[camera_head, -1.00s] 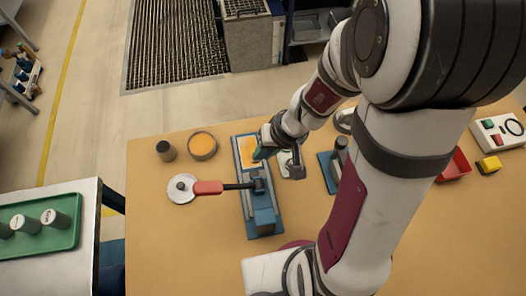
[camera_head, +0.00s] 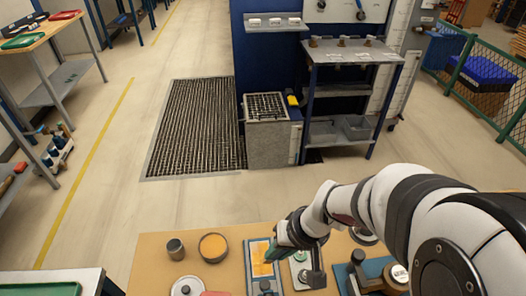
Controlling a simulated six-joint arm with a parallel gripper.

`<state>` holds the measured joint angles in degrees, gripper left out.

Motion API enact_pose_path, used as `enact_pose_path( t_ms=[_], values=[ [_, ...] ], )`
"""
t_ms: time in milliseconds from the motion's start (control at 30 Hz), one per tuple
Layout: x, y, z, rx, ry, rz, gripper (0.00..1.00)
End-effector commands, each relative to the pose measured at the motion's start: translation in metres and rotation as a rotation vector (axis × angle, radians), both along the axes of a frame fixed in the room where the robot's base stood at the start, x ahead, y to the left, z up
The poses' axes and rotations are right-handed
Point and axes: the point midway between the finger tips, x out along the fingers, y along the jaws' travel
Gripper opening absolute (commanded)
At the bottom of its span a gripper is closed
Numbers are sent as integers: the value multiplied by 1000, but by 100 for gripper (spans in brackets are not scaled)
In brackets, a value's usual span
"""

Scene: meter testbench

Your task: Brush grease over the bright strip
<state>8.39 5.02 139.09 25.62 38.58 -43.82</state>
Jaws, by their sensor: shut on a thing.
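The blue-edged plate (camera_head: 249,284) lies at the near part of the bench with an orange-yellow strip (camera_head: 258,266) on its upper face. My gripper (camera_head: 275,252) is over the right side of this strip. It is shut on a brush, small and mostly hidden by the jaws; only a dark green part shows, and I cannot tell whether its tip touches the strip. A round tin (camera_head: 213,257) with orange contents stands left of the plate.
A dark cylinder (camera_head: 176,249) and a white disc (camera_head: 187,286) are at the left on the tan bench (camera_head: 150,268). A light plate with a dark fixture (camera_head: 316,278) is just right of the gripper. Further right is a blue-based device (camera_head: 358,270). Floor lies beyond the bench.

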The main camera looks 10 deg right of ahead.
Motion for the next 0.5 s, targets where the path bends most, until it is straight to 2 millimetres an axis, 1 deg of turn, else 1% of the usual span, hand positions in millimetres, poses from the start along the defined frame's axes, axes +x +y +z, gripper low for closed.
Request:
enact_pose_path(
  t_ms=[433, 500],
  values=[
    [0, 0, 0, 0, 0, 0, 0],
    [4, 1, 1, 1, -1, 2, 0]
  ],
)
